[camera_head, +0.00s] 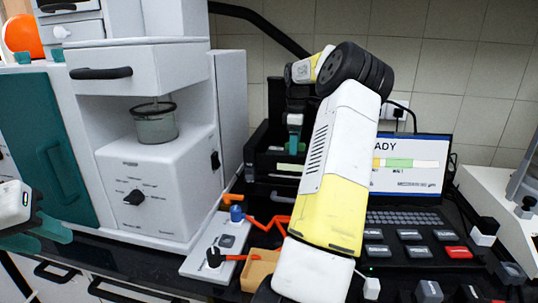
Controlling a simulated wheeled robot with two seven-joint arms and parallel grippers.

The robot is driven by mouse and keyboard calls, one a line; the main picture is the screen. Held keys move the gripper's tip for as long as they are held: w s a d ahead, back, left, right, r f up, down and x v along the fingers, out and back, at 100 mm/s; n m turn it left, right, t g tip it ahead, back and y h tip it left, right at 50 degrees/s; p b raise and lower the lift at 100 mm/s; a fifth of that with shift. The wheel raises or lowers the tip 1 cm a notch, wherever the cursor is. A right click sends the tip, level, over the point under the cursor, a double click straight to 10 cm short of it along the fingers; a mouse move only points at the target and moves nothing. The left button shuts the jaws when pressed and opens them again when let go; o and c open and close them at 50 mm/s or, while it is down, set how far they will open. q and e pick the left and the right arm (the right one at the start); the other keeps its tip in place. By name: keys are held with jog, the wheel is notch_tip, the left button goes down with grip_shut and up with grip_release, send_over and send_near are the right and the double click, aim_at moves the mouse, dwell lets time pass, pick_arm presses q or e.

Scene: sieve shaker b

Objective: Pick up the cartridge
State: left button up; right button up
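I cannot make out for certain which thing is the cartridge. My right arm, white and yellow, crosses the middle of the view and bends over at the top. Its gripper (293,144) points down with teal fingertips in front of a black box-like device (262,163). The arm partly hides that device, and I cannot see whether this gripper holds anything. My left gripper (37,236) is at the left edge, partly cut off. Its teal fingers look apart with nothing between them, in front of the white and teal cabinets.
A white sieve machine (160,190) with a grey pot (155,123) stands left. A grey tray (197,265) holds blue-capped and orange-handled items, beside a tan box (262,268). A laptop (420,165) and black button panel (408,250) stand right. A white device (495,200) fills the right edge.

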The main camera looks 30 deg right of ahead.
jog(key=shift+c, duration=0.4)
grip_shut()
jog(key=shift+r, duration=0.2)
jog(key=shift+s+a+r, duration=0.1)
jog(key=shift+a+r, duration=0.05)
jog(key=shift+r, duration=0.45)
notch_tip(320, 180, up, 6)
jog(key=shift+f, duration=0.15)
jog(key=s+a, duration=1.2)
jog(key=s, duration=0.3)
jog(key=shift+a+f, duration=0.15)
jog(key=shift+a, duration=0.15)
